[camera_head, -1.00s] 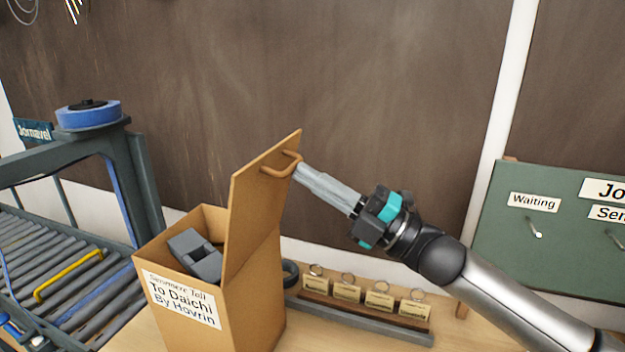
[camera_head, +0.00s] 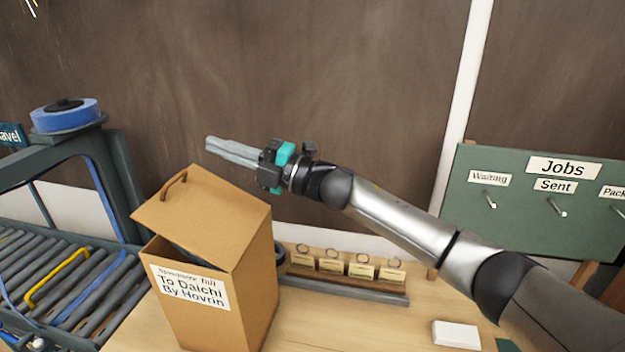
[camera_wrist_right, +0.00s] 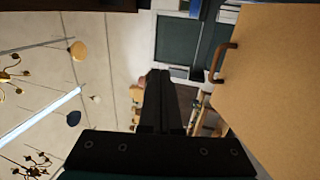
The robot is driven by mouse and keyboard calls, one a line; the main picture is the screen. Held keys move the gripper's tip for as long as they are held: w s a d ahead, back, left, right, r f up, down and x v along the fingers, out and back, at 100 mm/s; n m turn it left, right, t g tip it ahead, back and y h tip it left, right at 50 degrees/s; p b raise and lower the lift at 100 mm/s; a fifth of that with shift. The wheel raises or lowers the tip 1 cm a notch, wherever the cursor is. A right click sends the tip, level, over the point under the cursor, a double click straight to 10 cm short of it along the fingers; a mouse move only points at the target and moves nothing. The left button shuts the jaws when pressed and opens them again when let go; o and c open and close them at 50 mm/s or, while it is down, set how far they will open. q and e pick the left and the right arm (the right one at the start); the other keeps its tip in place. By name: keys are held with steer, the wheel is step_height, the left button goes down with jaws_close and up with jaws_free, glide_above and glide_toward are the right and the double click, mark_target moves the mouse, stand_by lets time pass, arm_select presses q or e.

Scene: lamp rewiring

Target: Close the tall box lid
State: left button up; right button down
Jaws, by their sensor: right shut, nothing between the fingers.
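The tall cardboard box (camera_head: 245,305) stands on the wooden bench, with a white label reading "To Daichi By Hovrin" on its front. Its lid (camera_head: 205,215) is tilted down over the opening but is not flush, with a dark gap at the front left. The lid's brown handle (camera_head: 174,185) is at its raised far-left edge. My right gripper (camera_head: 208,144) is shut and empty, above and behind the lid, apart from the handle. In the right wrist view the lid (camera_wrist_right: 275,85) and handle (camera_wrist_right: 222,62) are at the right. My left gripper is not in view.
A roller conveyor (camera_head: 75,290) with a frame and a blue tape roll (camera_head: 66,115) is left of the box. A rack of small tags (camera_head: 345,265) stands behind right. A green job board (camera_head: 530,215) is at the right. A white block (camera_head: 456,334) lies on the bench.

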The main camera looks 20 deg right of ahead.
mark_target(171, 189)
steer(key=w+a+f+h, duration=0.1)
steer(key=w+a+f, duration=0.1)
steer(key=a+f, duration=0.1)
steer(key=w+a+f+g+h, duration=0.1)
steer(key=w+a+f, duration=0.1)
steer(key=a+f, duration=0.1)
steer(key=w+a+f, duration=0.2)
steer(key=a+f, duration=0.1)
steer(key=a, duration=0.2)
steer(key=shift+w+a+f+g+h, duration=0.25)
steer(key=shift+f+g+h, duration=0.15)
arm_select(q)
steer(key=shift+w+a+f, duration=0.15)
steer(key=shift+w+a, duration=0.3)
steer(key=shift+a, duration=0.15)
arm_select(e)
steer(key=shift+w+a+f+g+h, duration=0.2)
steer(key=shift+f+h, duration=0.1)
steer(key=shift+f, duration=0.3)
steer(key=shift+w+a+f+g+h, duration=0.1)
steer(key=shift+a+f+g+h, duration=0.15)
steer(key=shift+f, duration=0.3)
steer(key=shift+d, duration=0.1)
